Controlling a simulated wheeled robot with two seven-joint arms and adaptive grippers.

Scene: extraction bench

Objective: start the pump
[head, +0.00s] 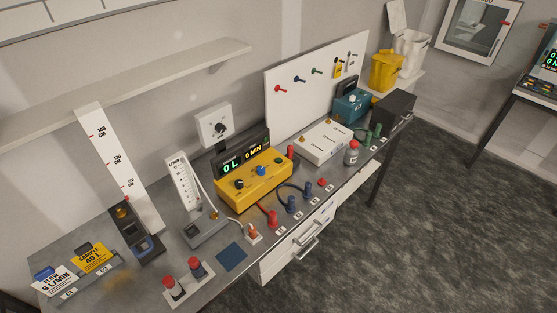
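A yellow box (252,192), which looks like the pump unit, sits in the middle of the grey bench. Its top carries a black knob (239,184), a blue knob (262,170) and a small control at the right end, too small to make out. A dark display (243,156) behind it reads "0 L" in green and "0 MIN" in amber. A flow meter (184,186) with an upright scale marked L/MIN stands to its left, with a pale tube beside it. Neither of my grippers shows in the head view.
Red and blue fittings (292,204) line the bench's front edge, near a small bottle (351,153). A white box (323,141) and a teal device (351,104) stand right. Sample cards (92,257) stand left. A wall shelf (130,83) overhangs the back left.

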